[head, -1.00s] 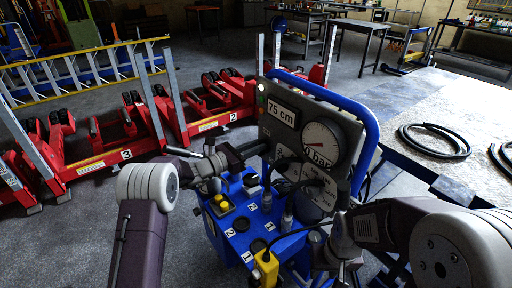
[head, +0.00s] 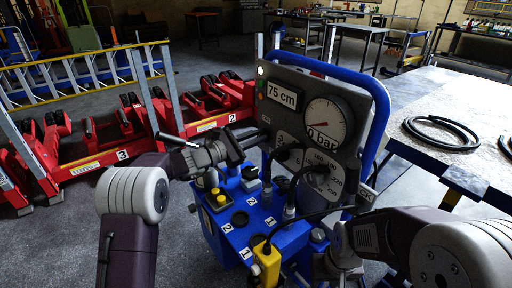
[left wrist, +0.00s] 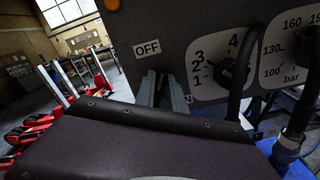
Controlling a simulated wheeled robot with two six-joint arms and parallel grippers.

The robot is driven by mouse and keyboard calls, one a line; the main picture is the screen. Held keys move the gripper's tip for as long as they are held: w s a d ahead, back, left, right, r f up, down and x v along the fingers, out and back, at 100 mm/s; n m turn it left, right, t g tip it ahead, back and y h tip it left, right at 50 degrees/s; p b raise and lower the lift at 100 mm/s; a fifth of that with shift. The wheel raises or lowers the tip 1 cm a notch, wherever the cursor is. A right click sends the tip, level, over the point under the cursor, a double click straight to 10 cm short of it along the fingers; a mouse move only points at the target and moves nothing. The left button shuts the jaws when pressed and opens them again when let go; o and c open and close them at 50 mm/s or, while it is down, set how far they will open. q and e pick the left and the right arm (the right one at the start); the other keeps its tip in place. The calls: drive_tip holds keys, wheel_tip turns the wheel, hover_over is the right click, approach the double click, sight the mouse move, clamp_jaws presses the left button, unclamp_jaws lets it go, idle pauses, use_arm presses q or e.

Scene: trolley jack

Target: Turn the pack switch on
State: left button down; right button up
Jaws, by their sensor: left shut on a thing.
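The grey control panel (head: 350,103) of the blue pack carries a large gauge and a "75 cm" display. In the left wrist view my left gripper (left wrist: 164,90) has its fingers against this panel, just below the "OFF" label (left wrist: 147,48) and above a mostly hidden label ending in "N". The switch between these labels is hidden behind the fingers, which are shut on it. In the head view the left gripper (head: 250,142) reaches the panel's left edge from the left. My right gripper (head: 327,268) is low at the pack's right, its fingers not clearly visible.
Below the panel, the blue pack (head: 255,215) has numbered sockets, a yellow-black button box (head: 219,201), a yellow plug (head: 267,263) and black cables near my arms. Red jacks (head: 105,140) stand at the left. A light table (head: 455,95) with a coiled hose (head: 441,136) is at the right.

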use_arm(q)
drive_tip(key=shift+s+d+f+m+b, duration=0.1)
drive_tip(key=shift+f+m+b, duration=0.2)
drive_tip(key=shift+m+b, duration=2.2)
drive_tip(key=shift+s+d+f+m+b, duration=0.25)
drive_tip(key=shift+m+b, duration=1.4)
drive_tip(key=shift+b, duration=1.65)
drive_tip(key=shift+a+f+m+b, duration=0.1)
drive_tip(key=shift+f+m+b, duration=0.25)
drive_tip(key=shift+m+b, duration=2.15)
drive_tip(key=shift+n+b, duration=0.35)
drive_tip(key=shift+b, duration=0.1)
drive_tip(key=c, duration=1.4)
unclamp_jaws()
